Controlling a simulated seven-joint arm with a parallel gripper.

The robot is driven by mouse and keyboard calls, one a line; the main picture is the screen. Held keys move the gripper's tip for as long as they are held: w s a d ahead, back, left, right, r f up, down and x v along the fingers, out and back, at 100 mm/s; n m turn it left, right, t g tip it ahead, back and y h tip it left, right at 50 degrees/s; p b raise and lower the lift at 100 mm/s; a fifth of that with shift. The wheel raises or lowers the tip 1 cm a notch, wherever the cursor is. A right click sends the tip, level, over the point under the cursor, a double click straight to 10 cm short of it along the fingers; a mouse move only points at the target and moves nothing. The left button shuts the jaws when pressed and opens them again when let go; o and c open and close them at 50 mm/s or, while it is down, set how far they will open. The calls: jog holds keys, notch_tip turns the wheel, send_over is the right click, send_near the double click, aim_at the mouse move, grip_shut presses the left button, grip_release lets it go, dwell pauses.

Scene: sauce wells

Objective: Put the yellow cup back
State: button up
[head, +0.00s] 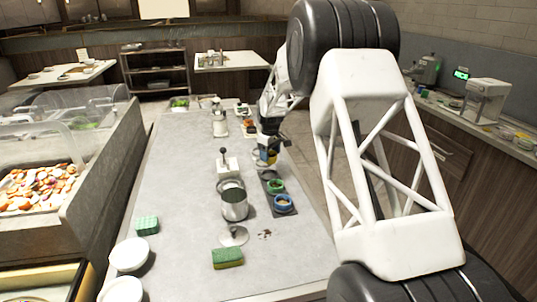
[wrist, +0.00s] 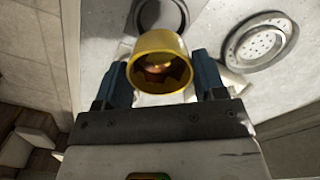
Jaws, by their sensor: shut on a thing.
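The yellow cup (wrist: 158,47) is held between the two blue fingers of my gripper (wrist: 160,78) in the wrist view. Something brownish shows inside its open mouth. In the head view the yellow cup (head: 264,158) is small and partly covered by my gripper (head: 267,148), at the far end of a dark holder (head: 268,175). The holder carries a green cup (head: 276,186) and a blue cup (head: 283,203) in line toward the camera. I cannot tell whether the yellow cup touches the holder.
A metal pot (head: 234,206) and a box with a dark knob (head: 228,165) stand left of the holder. Sponges (head: 228,258), white bowls (head: 130,254) and a dark spill (head: 264,234) are nearer. A perforated round metal piece (wrist: 262,42) shows in the wrist view.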

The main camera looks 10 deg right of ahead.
jog(key=shift+f, duration=0.2)
jog(key=shift+f, duration=3.05)
jog(key=shift+f, duration=0.55)
jog(key=o, duration=1)
jog(key=shift+r, duration=0.15)
jog(key=shift+r, duration=3.85)
jog(key=shift+s+r, duration=0.1)
